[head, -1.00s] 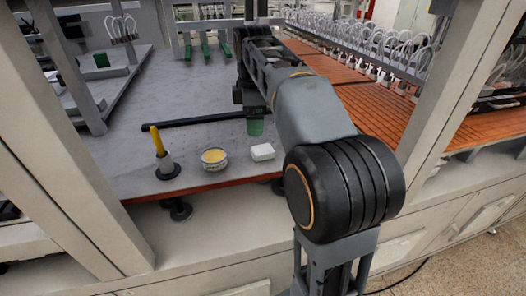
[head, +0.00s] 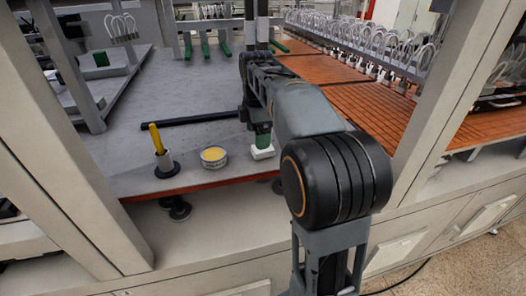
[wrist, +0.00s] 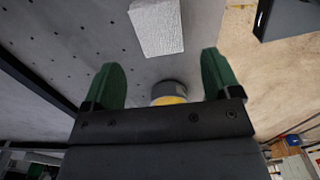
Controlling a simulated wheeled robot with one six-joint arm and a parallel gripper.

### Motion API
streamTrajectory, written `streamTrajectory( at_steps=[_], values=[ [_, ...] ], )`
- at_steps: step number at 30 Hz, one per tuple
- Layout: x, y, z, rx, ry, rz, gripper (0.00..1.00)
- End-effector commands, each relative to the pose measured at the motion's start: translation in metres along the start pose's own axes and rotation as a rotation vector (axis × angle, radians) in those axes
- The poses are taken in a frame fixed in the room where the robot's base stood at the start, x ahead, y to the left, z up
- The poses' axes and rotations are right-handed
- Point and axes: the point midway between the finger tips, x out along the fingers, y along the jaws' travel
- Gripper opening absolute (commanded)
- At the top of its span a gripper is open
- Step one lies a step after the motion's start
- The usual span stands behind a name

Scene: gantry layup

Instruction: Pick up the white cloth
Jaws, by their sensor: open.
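The white cloth (head: 262,153) is a small folded, block-like pad on the grey table near its front edge in the head view. It also shows in the wrist view (wrist: 157,27), at the top, beyond the fingertips and roughly in line with the gap. My gripper (head: 262,138) appears just above the cloth in the head view and partly covers it. In the wrist view its two green fingers (wrist: 161,60) are spread apart with nothing held between them.
A round tin with yellow contents (head: 214,157) stands just left of the cloth. Further left is a yellow-handled tool in a holder (head: 161,155). A black bar (head: 195,119) lies behind them. The perforated grey table (head: 190,90) is largely clear further back.

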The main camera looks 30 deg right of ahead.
Motion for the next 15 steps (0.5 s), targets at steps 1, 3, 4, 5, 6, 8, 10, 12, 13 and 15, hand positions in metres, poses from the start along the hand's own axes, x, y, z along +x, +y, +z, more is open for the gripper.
streamTrajectory(
  at_steps=[1, 3, 4, 5, 6, 8, 10, 12, 13, 15],
  values=[
    [0.004, -0.001, 0.0, 0.0, 0.0, -0.003, 0.83],
    [0.013, -0.002, 0.0, 0.0, 0.0, -0.004, 0.83],
    [0.017, -0.002, 0.0, 0.0, 0.0, -0.005, 0.83],
    [0.021, -0.002, 0.0, 0.0, 0.0, -0.004, 0.83],
    [0.027, -0.002, 0.0, 0.0, 0.0, -0.004, 0.83],
    [0.035, -0.002, 0.0, 0.0, 0.0, -0.005, 0.83],
    [0.042, -0.002, 0.0, 0.0, 0.0, -0.004, 0.83],
    [0.047, -0.002, 0.0, 0.0, 0.0, -0.002, 0.83],
    [0.048, -0.002, 0.0, 0.0, 0.0, -0.001, 0.83],
    [0.05, -0.002, 0.0, 0.0, 0.0, -0.001, 0.83]
  ],
)
